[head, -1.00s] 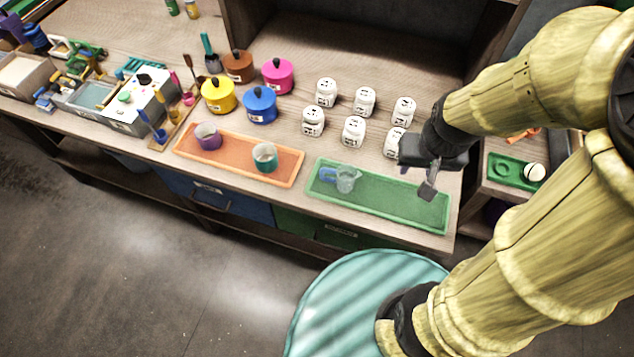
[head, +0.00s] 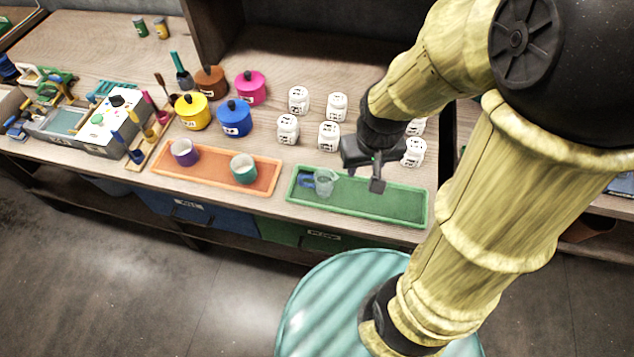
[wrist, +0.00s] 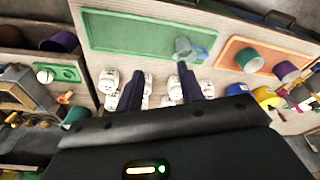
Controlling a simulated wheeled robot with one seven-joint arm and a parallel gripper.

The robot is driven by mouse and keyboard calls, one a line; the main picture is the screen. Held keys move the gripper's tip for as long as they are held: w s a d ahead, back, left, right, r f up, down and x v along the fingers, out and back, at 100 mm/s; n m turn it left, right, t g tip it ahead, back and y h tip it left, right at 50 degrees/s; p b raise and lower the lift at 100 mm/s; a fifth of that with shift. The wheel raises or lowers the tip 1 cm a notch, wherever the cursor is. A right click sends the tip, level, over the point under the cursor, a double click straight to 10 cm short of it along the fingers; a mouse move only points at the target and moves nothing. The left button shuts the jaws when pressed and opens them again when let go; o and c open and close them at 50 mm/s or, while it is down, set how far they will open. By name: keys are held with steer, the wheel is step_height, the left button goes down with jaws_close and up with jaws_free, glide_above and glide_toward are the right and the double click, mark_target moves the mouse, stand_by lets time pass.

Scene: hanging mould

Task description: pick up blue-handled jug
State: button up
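The blue-handled jug (head: 325,184) is a small clear grey jug standing upright at the left end of the green tray (head: 390,205). Its blue handle (head: 306,181) points left in the head view. In the wrist view the jug (wrist: 183,47) lies beyond the fingers, near the tray's right end, with the handle to its right. My gripper (head: 376,184) hangs over the tray to the right of the jug, apart from it. In the wrist view the two dark fingers of my gripper (wrist: 157,82) are spread with nothing between them.
Several white labelled jars (head: 328,136) stand behind the tray, close to my gripper. To the left is an orange tray (head: 213,177) with a purple cup (head: 184,153) and a teal cup (head: 243,168). Coloured lidded pots (head: 235,119) stand behind it. The green tray's right part is bare.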

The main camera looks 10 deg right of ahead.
steer(key=w+a+f+n+g+h+b, duration=0.25)
steer(key=a+f+n+h, duration=0.65)
steer(key=a+f+n, duration=0.6)
steer(key=s+a+f+n+t+h+b, duration=0.1)
steer(key=a+f+n+t+h, duration=0.1)
steer(key=a+f+n+t, duration=0.2)
steer(key=s+a+f+n+t+h+b, duration=0.2)
steer(key=a+f+n+t, duration=0.1)
steer(key=a+n+t, duration=0.3)
steer(key=a+t, duration=0.2)
steer(key=shift+a+f, duration=0.3)
steer(key=shift+f, duration=0.05)
steer(key=p+x, duration=0.1)
steer(key=x, duration=0.2)
steer(key=p+x, duration=0.1)
steer(key=x, duration=0.3)
steer(key=p+x, duration=0.1)
steer(key=x, duration=0.3)
steer(key=shift+d+r, duration=0.2)
steer(key=shift+r, duration=0.15)
steer(key=shift+w+d+f, duration=0.1)
steer(key=shift+w+d, duration=0.2)
steer(key=shift+w, duration=0.05)
